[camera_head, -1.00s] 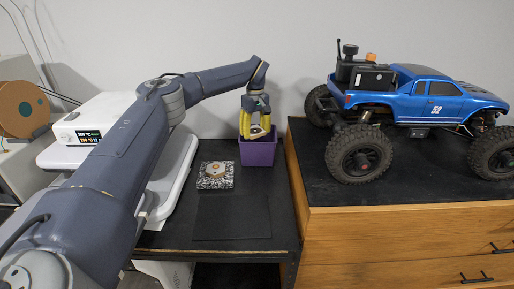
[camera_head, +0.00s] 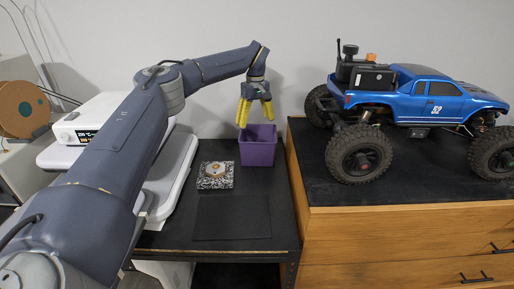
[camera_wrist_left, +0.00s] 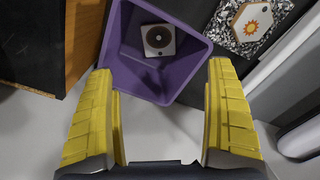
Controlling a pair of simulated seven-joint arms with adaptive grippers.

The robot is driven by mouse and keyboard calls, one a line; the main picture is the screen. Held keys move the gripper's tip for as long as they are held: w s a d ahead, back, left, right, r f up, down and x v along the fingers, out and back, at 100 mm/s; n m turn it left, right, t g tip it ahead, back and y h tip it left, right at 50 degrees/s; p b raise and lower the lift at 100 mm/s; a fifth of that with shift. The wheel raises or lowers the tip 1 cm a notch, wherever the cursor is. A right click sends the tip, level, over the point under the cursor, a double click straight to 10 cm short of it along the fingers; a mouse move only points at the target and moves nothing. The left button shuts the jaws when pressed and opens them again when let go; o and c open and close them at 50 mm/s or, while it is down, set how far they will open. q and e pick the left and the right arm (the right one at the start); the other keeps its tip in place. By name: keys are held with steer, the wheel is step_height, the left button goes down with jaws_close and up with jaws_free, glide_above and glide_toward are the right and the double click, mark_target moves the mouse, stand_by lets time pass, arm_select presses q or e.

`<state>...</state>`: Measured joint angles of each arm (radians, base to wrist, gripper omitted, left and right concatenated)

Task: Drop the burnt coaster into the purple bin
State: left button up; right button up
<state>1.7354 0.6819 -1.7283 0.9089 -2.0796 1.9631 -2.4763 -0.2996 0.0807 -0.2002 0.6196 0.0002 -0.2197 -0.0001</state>
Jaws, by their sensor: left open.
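The purple bin (camera_head: 258,153) stands upright at the back right of the black table. The left wrist view looks down into the bin (camera_wrist_left: 190,68). A pale, square coaster with a dark round mark (camera_wrist_left: 158,40), the burnt coaster, lies on its floor. The head view does not show this coaster. My left gripper (camera_head: 256,121) is above the bin, its yellow fingers spread wide with nothing between them. My right gripper is not in view.
A pale hexagonal coaster with a sun mark (camera_head: 215,169) lies on a speckled slab (camera_head: 204,184) left of the bin. A dark mat (camera_head: 232,219) lies in front. A blue truck (camera_head: 430,103) stands on the wooden cabinet at right. A white machine (camera_head: 82,131) is at left.

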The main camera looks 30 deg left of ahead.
arm_select(q)
step_height(320, 180, up, 8)
steer(key=shift+f, duration=0.25)
stand_by(0.5)
